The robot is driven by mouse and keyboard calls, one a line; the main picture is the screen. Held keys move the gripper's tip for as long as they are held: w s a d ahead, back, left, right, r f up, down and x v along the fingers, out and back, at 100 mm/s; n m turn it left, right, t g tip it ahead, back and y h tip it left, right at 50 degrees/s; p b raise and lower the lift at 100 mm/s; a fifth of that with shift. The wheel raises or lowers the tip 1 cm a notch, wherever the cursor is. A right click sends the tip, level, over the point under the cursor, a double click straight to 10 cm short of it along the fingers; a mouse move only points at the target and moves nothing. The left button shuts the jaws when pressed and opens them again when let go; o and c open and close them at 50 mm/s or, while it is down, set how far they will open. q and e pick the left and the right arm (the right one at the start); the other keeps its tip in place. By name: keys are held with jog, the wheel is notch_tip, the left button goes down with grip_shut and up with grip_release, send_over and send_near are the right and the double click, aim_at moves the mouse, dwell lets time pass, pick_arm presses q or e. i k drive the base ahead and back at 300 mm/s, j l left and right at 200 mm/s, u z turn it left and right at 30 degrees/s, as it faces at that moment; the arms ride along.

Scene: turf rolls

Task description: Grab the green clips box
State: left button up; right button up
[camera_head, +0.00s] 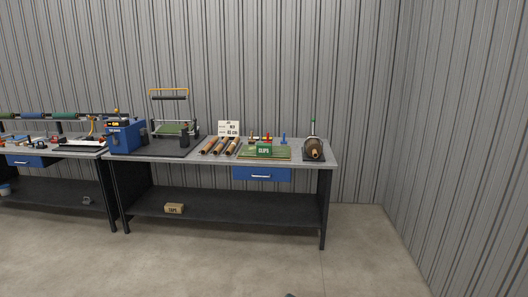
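The green clips box (264,150) is small, with pale lettering on its front. It sits near the front edge of the workbench (222,158), right of the middle, on or at the front of a flat green mat (248,155). I see it from some distance across the floor, and nothing covers its front. Neither of my grippers can be made out; only a small dark sliver shows at the bottom edge of the picture, and I cannot tell what it is.
Small coloured tools (268,138) stand behind the box. A cardboard box (174,208) lies on the lower shelf. The floor in front is clear.

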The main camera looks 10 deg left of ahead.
aim_at(262, 148)
jog(key=i+j+u, duration=0.35)
jog(key=i, duration=0.35)
jog(key=i+j+u, duration=0.3)
jog(key=i, duration=0.45)
jog(key=i+u, duration=0.35)
jog(key=i, duration=0.4)
jog(key=i+z, duration=0.1)
jog(key=i, duration=0.55)
jog(key=i+j+z, duration=0.1)
jog(key=i, duration=0.5)
jog(key=i+j+z, duration=0.15)
jog(key=i+z, duration=0.3)
jog(key=i+j+z, duration=0.2)
jog(key=z, duration=0.2)
jog(key=i+j+z, duration=0.7)
jog(key=j+z, duration=0.25)
jog(key=j, duration=0.2)
jog(key=i, duration=0.05)
